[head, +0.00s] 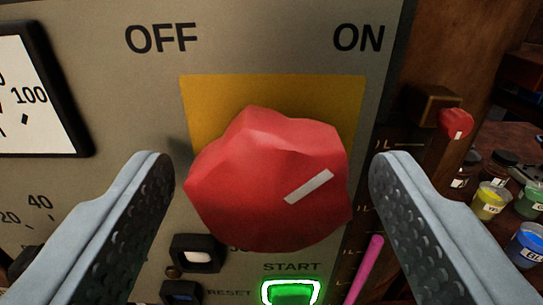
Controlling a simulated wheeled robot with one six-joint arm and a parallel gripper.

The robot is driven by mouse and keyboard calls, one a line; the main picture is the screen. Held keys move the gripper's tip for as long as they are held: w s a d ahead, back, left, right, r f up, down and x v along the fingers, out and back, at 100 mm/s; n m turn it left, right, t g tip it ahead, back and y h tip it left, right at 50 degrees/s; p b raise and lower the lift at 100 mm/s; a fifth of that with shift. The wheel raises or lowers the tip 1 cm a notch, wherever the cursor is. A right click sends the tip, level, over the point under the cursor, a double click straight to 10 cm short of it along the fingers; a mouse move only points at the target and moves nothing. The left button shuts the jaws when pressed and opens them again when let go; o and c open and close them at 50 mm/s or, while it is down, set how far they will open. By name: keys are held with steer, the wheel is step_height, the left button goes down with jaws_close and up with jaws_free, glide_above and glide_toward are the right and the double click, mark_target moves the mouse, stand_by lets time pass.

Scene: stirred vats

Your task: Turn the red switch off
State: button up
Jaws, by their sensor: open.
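The red switch (262,180) is a large faceted knob on a yellow plate (215,100) in the middle of the grey panel. Its white mark slants up to the right, toward the ON label (358,38). The OFF label (161,38) is at upper left. My gripper (262,170) is open, with one finger on each side of the knob. Gaps show between the fingers and the knob, the left one narrow. How deep the fingertips reach relative to the knob is hard to tell.
Below the knob are a green-lit START button (290,293), a white button (199,255) and a RESET button (181,293). A gauge (40,85) is at left. At right are a small red knob (456,123), a pink rod (366,270) and several paint jars (490,200).

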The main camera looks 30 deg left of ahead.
steer(key=c, duration=1)
steer(key=shift+n, duration=0.4)
steer(key=n, duration=1.7)
steer(key=shift+f, duration=0.1)
